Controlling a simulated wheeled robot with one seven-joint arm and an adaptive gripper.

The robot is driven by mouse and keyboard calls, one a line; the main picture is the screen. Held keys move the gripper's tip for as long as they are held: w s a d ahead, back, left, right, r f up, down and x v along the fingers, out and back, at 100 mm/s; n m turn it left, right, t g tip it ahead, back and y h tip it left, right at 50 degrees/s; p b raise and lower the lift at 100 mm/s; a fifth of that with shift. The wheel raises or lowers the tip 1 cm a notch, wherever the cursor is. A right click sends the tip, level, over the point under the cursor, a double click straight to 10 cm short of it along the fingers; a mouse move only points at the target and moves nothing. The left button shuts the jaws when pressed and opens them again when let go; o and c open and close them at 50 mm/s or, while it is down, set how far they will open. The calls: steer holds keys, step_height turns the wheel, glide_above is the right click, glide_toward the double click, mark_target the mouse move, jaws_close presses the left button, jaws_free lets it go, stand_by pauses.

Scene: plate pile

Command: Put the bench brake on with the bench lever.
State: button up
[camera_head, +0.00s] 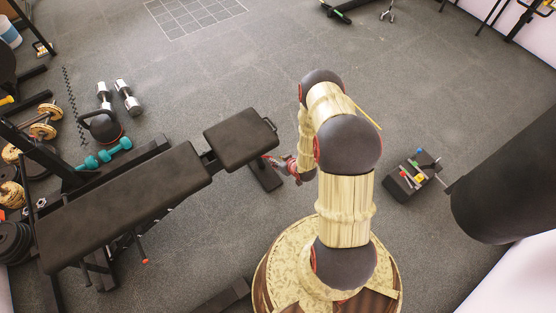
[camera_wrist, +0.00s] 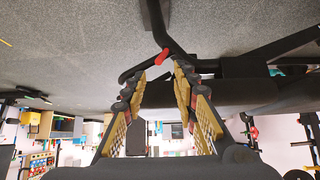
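The black weight bench (camera_head: 130,205) lies across the left, its short end pad (camera_head: 240,137) nearest my arm. My gripper (camera_head: 270,159) is low beside that pad's right end, partly hidden by my arm. In the wrist view my gripper (camera_wrist: 160,75) has its two fingers apart, with a small red piece (camera_wrist: 162,56) on the dark bench frame showing between the tips. I cannot tell whether they touch it. A second red-tipped rod (camera_wrist: 253,132) shows to the right. An orange-tipped lever (camera_head: 143,255) sticks out under the long pad. Which is the bench lever, and the brake's state, are unclear.
A dark box (camera_head: 405,188) with small coloured pieces stands right of my arm. A black punching bag (camera_head: 510,185) hangs at the right. Dumbbells (camera_head: 115,150) and a kettlebell (camera_head: 102,127) lie behind the bench.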

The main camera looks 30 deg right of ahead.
steer(key=shift+b+x, duration=1.95)
steer(key=shift+x, duration=3.5)
steer(key=shift+c, duration=1.2)
jaws_close()
steer(key=shift+s+d+f, duration=0.1)
steer(key=shift+s+f, duration=0.05)
steer(key=shift+s, duration=0.05)
